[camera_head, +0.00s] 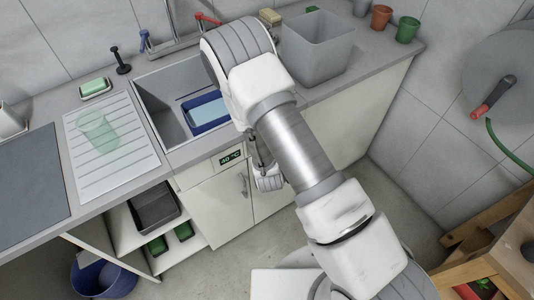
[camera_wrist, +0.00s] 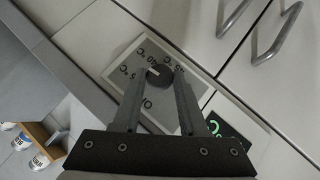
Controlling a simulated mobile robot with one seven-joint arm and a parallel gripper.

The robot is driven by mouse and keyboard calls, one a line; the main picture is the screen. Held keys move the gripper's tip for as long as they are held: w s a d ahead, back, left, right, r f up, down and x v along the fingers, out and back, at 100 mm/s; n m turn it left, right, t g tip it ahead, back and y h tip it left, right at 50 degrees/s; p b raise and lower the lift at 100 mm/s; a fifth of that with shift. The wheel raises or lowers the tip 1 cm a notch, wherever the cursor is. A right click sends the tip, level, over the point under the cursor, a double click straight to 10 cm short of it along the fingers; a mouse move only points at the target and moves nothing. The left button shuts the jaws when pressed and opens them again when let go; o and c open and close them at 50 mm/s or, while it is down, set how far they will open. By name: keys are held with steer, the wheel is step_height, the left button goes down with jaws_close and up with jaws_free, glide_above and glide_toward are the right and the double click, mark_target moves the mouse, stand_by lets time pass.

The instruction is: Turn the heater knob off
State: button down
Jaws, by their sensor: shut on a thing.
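The heater knob (camera_wrist: 160,76) is a round dark knob on a light square dial plate (camera_wrist: 120,62) in the wrist view. Its pale pointer line points to the upper left in that view. The plate carries temperature marks, and part of an "OFF" mark shows between my fingers. My gripper (camera_wrist: 159,82) has one finger on each side of the knob and is shut on it. A display with green characters (camera_wrist: 222,128) is partly hidden by a finger; in the head view the display (camera_head: 230,158) reads about 40 °C. My arm hides the knob in the head view.
The cabinet front (camera_head: 215,205) has bar handles close to the dial. A wooden rack (camera_head: 490,235) stands at right.

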steer(key=n+t+h+b, duration=0.1)
steer(key=n+t+b, duration=0.2)
steer(key=b, duration=0.3)
steer(key=f+n+t+h+b, duration=0.1)
steer(key=n+t+b, duration=0.3)
steer(key=b, duration=0.2)
steer(key=f+n+t+h+b, duration=0.1)
steer(key=n+t+b, duration=0.2)
steer(key=b, duration=0.4)
steer(key=shift+s+a+n+t, duration=0.1)
steer(key=shift+a+n+t, duration=0.1)
steer(key=shift+n+t, duration=0.2)
steer(key=shift+r+n, duration=0.15)
steer(key=shift+n, duration=0.15)
steer(key=c, duration=0.5)
jaws_free()
